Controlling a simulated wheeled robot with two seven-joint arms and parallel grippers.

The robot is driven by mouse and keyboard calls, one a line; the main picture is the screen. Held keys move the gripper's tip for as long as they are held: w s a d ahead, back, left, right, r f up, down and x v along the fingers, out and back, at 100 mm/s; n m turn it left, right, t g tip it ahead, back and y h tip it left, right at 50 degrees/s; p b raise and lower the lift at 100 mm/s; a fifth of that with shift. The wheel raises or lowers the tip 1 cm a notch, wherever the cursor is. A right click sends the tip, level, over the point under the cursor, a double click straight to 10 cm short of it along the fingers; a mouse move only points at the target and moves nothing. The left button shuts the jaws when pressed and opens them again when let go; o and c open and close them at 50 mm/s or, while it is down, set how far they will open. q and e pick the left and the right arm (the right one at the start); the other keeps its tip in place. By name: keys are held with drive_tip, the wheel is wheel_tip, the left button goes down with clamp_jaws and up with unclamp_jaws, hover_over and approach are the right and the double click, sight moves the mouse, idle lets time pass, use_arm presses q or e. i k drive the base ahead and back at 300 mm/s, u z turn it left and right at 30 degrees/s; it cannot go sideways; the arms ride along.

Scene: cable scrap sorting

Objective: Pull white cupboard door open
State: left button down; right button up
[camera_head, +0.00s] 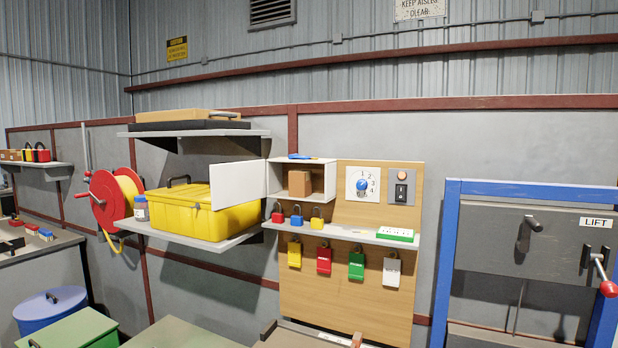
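The small white cupboard (331,181) is mounted at the upper left of the wooden wall panel. Its white door (238,186) stands wide open, swung out to the left of the cupboard and in front of part of the yellow case. The inside of the cupboard shows, with a brown box (299,184) in it. Neither of my grippers is in view.
A yellow case (205,218) sits on a grey shelf left of the cupboard. A blue-framed lift panel (446,250) stands right. A green box (75,330) is at lower left.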

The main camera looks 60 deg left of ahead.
sight(237, 183)
drive_tip(key=z, duration=0.55)
drive_tip(key=k, duration=0.95)
drive_tip(key=u, duration=1)
